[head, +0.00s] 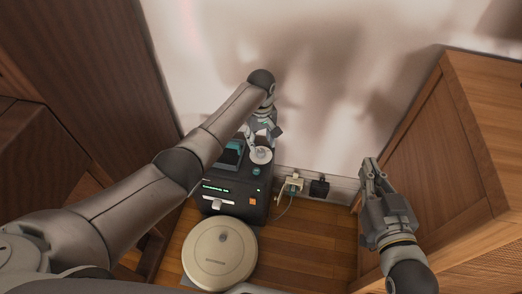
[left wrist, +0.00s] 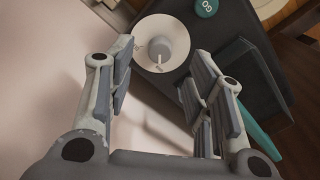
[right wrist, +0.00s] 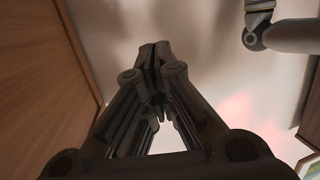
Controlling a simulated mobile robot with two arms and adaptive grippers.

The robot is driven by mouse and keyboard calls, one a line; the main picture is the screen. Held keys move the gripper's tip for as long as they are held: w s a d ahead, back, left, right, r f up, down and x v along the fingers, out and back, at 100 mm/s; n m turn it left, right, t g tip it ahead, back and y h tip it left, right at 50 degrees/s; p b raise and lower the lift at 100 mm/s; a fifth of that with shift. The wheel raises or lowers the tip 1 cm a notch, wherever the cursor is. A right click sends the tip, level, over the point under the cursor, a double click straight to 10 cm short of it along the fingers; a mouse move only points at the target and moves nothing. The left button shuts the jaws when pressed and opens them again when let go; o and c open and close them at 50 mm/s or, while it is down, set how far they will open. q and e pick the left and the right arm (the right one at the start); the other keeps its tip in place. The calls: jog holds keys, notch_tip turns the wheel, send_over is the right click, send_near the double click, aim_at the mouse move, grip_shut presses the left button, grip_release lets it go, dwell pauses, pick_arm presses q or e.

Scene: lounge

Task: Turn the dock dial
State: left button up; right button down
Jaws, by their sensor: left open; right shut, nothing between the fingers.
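The dock (head: 237,205) is a dark box against the white wall, with a lit teal display on its front. The dial (head: 261,156) is a round white disc with a raised knob on the dock's top. In the left wrist view the dial (left wrist: 162,45) lies beyond and between my open fingers, with the knob pointing toward small marks on the disc. My left gripper (head: 264,133) is open and just above the dial; the wrist view shows no finger on the knob. My right gripper (head: 371,172) is shut and empty, well to the right of the dock.
A round beige robot vacuum (head: 220,252) sits on the wood floor before the dock. A green button (left wrist: 206,8) marked "GO" is beside the dial. Outlets with plugs (head: 292,184) are on the wall base. Wooden cabinets (head: 465,150) stand right and left.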

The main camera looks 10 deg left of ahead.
aim_at(261, 151)
pick_arm(q)
notch_tip(261, 151, down, 4)
jog(key=shift+f+b, duration=0.1)
jog(key=shift+b, duration=0.85)
jog(key=shift+f, duration=0.35)
pick_arm(e)
notch_tip(261, 151, up, 10)
jog(key=a+t+y, duration=0.1)
jog(key=t+y, duration=0.1)
jog(key=t, duration=0.4)
jog(key=shift+s+a+r, duration=0.2)
jog(key=shift+s, duration=0.1)
pick_arm(q)
jog(key=shift+c, duration=0.4)
jog(key=c, duration=1)
